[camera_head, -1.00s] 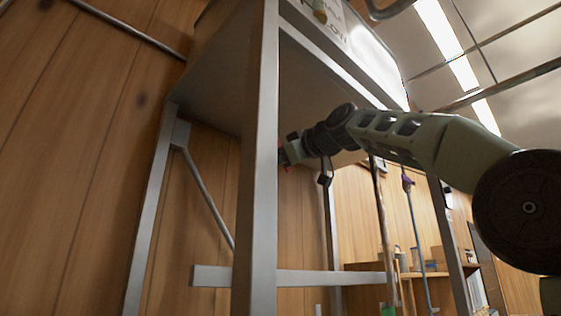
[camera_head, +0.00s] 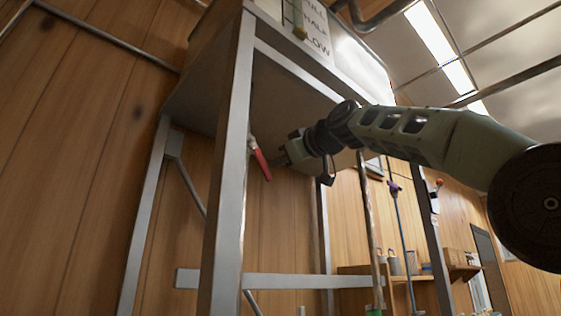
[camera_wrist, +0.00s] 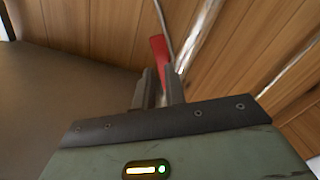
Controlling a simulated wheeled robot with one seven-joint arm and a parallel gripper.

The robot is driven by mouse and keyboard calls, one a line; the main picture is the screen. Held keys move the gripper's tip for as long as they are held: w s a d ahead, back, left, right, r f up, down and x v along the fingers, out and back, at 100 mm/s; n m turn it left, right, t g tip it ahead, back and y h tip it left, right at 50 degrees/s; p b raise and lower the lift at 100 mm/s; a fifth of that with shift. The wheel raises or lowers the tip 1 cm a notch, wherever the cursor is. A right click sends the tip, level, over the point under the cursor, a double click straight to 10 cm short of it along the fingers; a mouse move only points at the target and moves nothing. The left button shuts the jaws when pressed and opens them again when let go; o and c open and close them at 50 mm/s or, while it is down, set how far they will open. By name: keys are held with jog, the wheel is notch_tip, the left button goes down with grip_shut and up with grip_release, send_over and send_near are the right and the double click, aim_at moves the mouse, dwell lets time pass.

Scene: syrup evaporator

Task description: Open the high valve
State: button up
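A red valve handle (camera_head: 261,164) hangs at a slant from a small metal fitting under the raised tank, just right of the front leg in the head view. My gripper (camera_head: 283,157) is just right of the handle under the tank, with a small gap between them in this view. In the wrist view the red handle (camera_wrist: 158,50) lies straight ahead of my gripper (camera_wrist: 161,90), its lower part in line with the gap between the fingers. The fingers look a little apart with nothing held. Whether they touch the handle is hard to tell.
The tank (camera_head: 300,95) stands on a grey metal frame with a front leg (camera_head: 228,180) and a crossbar (camera_head: 290,281). A pole with a purple fitting (camera_head: 393,187) and shelves (camera_head: 400,278) stand to the right.

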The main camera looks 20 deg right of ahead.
aim_at(261, 158)
jog(key=shift+r+m+h, duration=0.1)
jog(key=shift+m+h, duration=0.2)
jog(key=shift+m, duration=0.2)
grip_shut()
jog(key=s+d+r+m+t+h+p, duration=0.1)
jog(key=s+d+m+h+p, duration=0.15)
jog(key=m, duration=0.75)
jog(key=s+d+m+t+h+p, duration=0.15)
jog(key=m+p, duration=0.25)
jog(key=m, duration=0.6)
jog(key=w+a, duration=0.4)
jog(key=w, duration=0.3)
jog(key=shift+w+f, duration=0.2)
jog(key=shift+w, duration=0.2)
jog(key=shift+a+f+m+h+b, duration=0.15)
jog(key=shift+f+m+h+b, duration=0.15)
jog(key=shift+m+b, duration=0.25)
